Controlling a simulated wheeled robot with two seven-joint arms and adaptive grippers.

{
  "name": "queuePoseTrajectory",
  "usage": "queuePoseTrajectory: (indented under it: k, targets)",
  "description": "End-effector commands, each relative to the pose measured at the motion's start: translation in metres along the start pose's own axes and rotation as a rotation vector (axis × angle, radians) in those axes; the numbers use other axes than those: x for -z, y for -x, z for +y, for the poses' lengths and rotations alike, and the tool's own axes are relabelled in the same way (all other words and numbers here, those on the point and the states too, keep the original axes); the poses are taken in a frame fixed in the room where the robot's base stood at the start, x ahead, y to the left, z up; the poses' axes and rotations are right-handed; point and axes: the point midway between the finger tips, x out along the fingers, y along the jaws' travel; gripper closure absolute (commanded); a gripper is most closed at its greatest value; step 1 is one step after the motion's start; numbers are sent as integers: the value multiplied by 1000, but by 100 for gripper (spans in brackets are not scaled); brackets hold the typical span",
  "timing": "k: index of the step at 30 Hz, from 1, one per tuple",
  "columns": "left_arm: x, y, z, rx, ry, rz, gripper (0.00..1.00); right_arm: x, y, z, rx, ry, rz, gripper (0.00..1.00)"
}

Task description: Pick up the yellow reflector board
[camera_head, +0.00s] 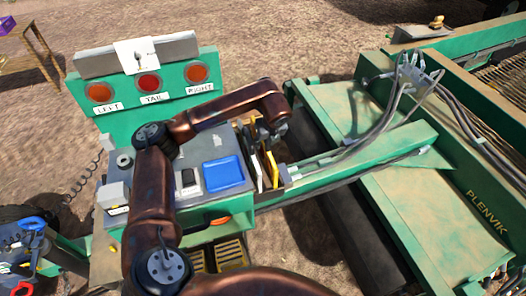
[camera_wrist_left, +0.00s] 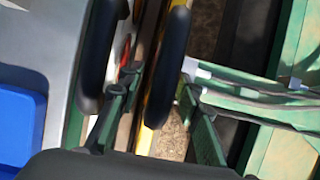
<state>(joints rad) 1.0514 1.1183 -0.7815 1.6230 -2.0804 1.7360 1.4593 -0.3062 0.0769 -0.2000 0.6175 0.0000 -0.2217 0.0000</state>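The yellow reflector board (camera_head: 271,166) stands on edge in a narrow slot beside the grey control box, among other thin upright boards. In the left wrist view a yellow strip (camera_wrist_left: 147,134) runs lengthwise close to the right finger, which partly hides it. My left gripper (camera_head: 266,132) is over the slot, pointing down. In the left wrist view its two dark fingers (camera_wrist_left: 132,65) are spread apart, with the upright board edges between and beneath them. I cannot tell whether a finger touches the yellow board. My right gripper is in neither view.
The grey control box (camera_head: 190,160) with a blue panel (camera_head: 223,174) lies left of the slot. A green lamp board (camera_head: 150,115) with orange and red lights stands behind. Green machine beams (camera_head: 345,175) and hoses (camera_head: 395,105) crowd the right. Bare soil lies beyond.

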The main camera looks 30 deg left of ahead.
Motion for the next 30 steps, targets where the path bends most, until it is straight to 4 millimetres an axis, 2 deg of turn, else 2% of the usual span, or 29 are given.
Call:
queuePoseTrajectory:
  k: [7, 16, 30]
  targets:
    - [-4, -33, 1, -1, 1, 1, 68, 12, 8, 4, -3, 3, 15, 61]
    - [-4, -38, 1, 0, 1, -1, 68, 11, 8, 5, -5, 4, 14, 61]
    - [-4, -38, 1, 1, 1, -1, 100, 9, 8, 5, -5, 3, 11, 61]
